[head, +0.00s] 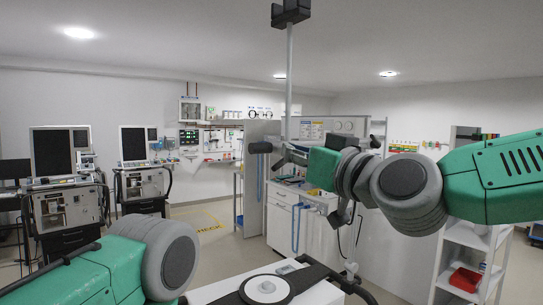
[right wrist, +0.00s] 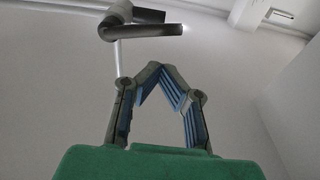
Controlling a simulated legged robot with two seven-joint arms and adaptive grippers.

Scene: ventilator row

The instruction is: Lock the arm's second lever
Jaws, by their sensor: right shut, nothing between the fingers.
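A thin grey pole (head: 290,75) of the arm rises upright to a dark block (head: 291,12) near the ceiling. A dark lever-like piece (head: 260,147) sits near the pole's lower end. In the right wrist view a dark lever bar (right wrist: 150,29) shows on a grey joint (right wrist: 121,12), with the pale pole (right wrist: 118,60) below. My right gripper (head: 284,157) is beside the pole's lower end; in the wrist view its fingertips (right wrist: 160,72) meet, empty, with a gap below the lever bar. I cannot tell whether the lever is locked. My left gripper is out of view.
Two ventilators (head: 68,207) (head: 143,183) stand at left. A white cabinet (head: 282,225) is behind my right gripper. A white-topped unit (head: 222,290) with a round disc is close in front. A shelf (head: 455,262) with a red bin (head: 466,279) stands at right.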

